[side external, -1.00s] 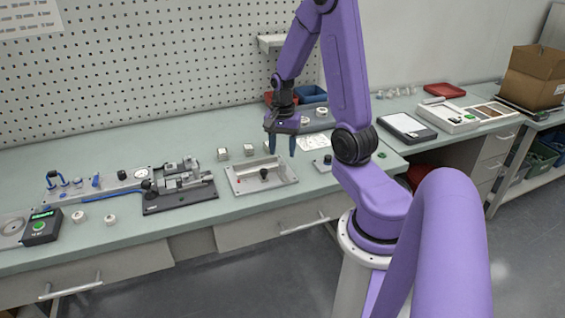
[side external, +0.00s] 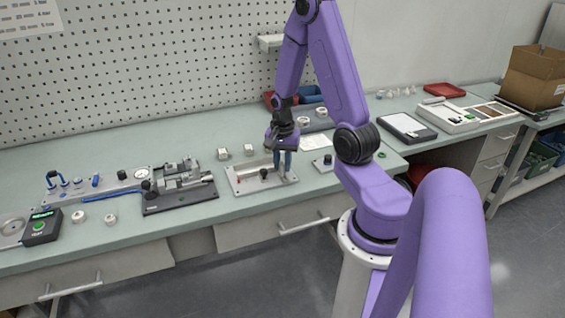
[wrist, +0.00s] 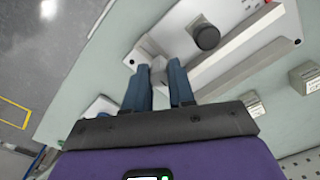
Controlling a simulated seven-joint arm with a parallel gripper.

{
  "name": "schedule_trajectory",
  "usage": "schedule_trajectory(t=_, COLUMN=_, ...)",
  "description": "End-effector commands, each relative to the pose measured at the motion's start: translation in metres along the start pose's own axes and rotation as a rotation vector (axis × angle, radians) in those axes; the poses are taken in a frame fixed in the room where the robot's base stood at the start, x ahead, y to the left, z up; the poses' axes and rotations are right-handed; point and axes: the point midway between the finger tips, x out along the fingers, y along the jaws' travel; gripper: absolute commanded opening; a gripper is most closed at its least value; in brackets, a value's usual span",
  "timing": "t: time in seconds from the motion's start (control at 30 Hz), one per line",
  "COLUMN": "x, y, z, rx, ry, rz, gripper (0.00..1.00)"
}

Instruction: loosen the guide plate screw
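A light metal fixture plate (side external: 237,185) lies on the bench below my gripper, with a raised bar (wrist: 240,52) along it. A black round knob (side external: 264,174) stands on the plate; it also shows in the wrist view (wrist: 206,37). No part is marked as the guide plate screw. My gripper (side external: 283,174) is low over the plate's right end, to the right of the knob. In the wrist view its two blue fingers (wrist: 160,72) stand apart on either side of a small grey block (wrist: 158,74). I cannot tell whether they touch it.
A dark clamp fixture (side external: 180,190) stands to the left, and small pale blocks (side external: 223,154) stand behind. A small plate with a black knob (side external: 327,161) is close on the right. A red bin and a blue bin (side external: 310,94) stand at the back. The bench front is mostly clear.

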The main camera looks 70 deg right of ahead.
Motion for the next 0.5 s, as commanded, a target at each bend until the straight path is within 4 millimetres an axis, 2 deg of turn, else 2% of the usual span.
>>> schedule_trajectory(t=0.33, x=-0.0003, y=0.0001, z=-0.0001, rx=-0.022, ry=0.000, rz=0.000, gripper=0.00)
schedule_trajectory(t=0.5, x=-0.0003, y=0.0001, z=-0.0001, rx=-0.093, ry=0.000, rz=0.000, gripper=0.00)
